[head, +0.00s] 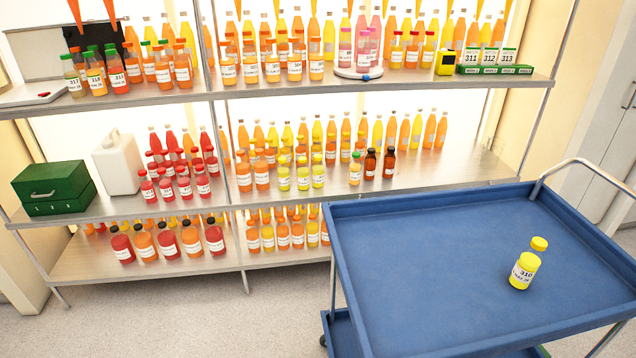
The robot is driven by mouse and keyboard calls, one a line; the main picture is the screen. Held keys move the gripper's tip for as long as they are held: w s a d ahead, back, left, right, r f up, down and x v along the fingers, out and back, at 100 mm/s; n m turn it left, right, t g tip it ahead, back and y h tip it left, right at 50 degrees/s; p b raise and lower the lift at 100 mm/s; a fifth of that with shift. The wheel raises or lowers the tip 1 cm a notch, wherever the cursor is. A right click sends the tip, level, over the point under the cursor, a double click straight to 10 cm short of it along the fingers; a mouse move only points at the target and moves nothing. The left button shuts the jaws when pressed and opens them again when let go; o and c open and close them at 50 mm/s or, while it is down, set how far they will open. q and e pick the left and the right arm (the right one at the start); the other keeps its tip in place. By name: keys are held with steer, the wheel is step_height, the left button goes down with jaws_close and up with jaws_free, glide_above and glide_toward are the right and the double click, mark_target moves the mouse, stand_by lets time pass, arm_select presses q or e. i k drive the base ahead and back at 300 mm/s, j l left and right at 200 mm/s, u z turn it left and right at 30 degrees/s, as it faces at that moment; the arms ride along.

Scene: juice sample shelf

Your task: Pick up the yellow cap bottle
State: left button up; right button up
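A small bottle with a yellow cap and yellow contents (524,271) stands on the blue cart top (430,250), right of its middle. Its white label reads 310. No other bottle is on the cart top. Neither of my grippers shows in the head view.
The cart has a raised rim and a grey metal handle (590,165) at its right end. Behind it, metal shelves (430,180) hold many juice bottles, a green box (55,185) and a white jug (118,163). Most of the cart top is bare.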

mark_target(317, 166)
steer(key=k, duration=0.2)
steer(key=z, duration=1.45)
steer(key=i+j, duration=0.1)
steer(key=j, duration=0.55)
steer(key=i+j, duration=0.1)
steer(key=j, duration=1.25)
steer(key=i+j, duration=0.15)
steer(key=j, duration=0.5)
steer(key=i+j, duration=0.1)
steer(key=j, duration=0.6)
steer(key=i+j, duration=0.1)
steer(key=j, duration=0.55)
